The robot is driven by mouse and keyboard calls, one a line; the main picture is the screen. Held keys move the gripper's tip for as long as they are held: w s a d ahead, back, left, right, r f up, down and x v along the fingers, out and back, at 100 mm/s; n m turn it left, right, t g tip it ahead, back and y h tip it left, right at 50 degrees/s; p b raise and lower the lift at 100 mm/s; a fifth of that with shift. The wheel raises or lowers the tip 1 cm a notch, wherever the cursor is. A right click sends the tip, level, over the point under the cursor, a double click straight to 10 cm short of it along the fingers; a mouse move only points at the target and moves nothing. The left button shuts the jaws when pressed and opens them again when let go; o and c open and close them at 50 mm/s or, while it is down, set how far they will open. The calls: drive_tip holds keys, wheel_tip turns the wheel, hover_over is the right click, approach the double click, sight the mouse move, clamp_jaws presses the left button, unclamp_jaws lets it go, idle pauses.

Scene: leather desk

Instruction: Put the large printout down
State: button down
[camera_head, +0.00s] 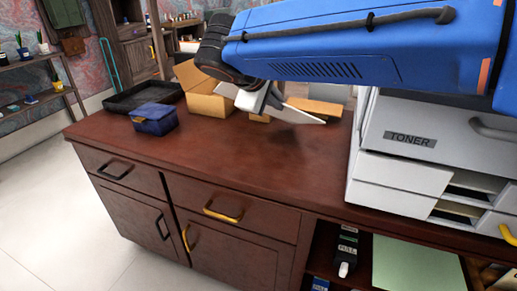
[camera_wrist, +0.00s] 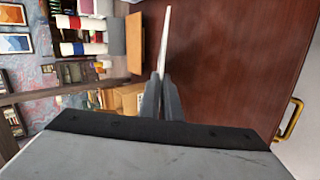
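The large printout (camera_head: 304,115) is a thin white sheet held above the brown desk (camera_head: 225,155). In the wrist view I see the printout (camera_wrist: 165,38) edge-on as a narrow pale strip. My gripper (camera_head: 270,97) is shut on it; the grey fingers (camera_wrist: 162,84) pinch its near edge in the wrist view. In the head view the sheet is tilted, its free end pointing right and down, with a dark shadow on the desk below. My blue arm hides part of the desk's back.
A blue box (camera_head: 154,119), a black tray (camera_head: 141,95) and an open cardboard box (camera_head: 203,92) stand at the back left. A flatter cardboard box (camera_head: 316,107) lies behind the printout. A white toner printer (camera_head: 405,150) fills the right. The desk's front middle is clear.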

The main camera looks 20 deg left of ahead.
drive_tip(key=shift+f, duration=0.4)
drive_tip(key=c, duration=2.2)
unclamp_jaws()
drive_tip(key=shift+o, duration=0.2)
drive_tip(key=shift+s+a+r, duration=0.1)
drive_tip(key=v, duration=0.7)
drive_tip(key=shift+s+r, duration=0.25)
drive_tip(key=shift+s, duration=0.05)
drive_tip(key=shift+r, duration=0.1)
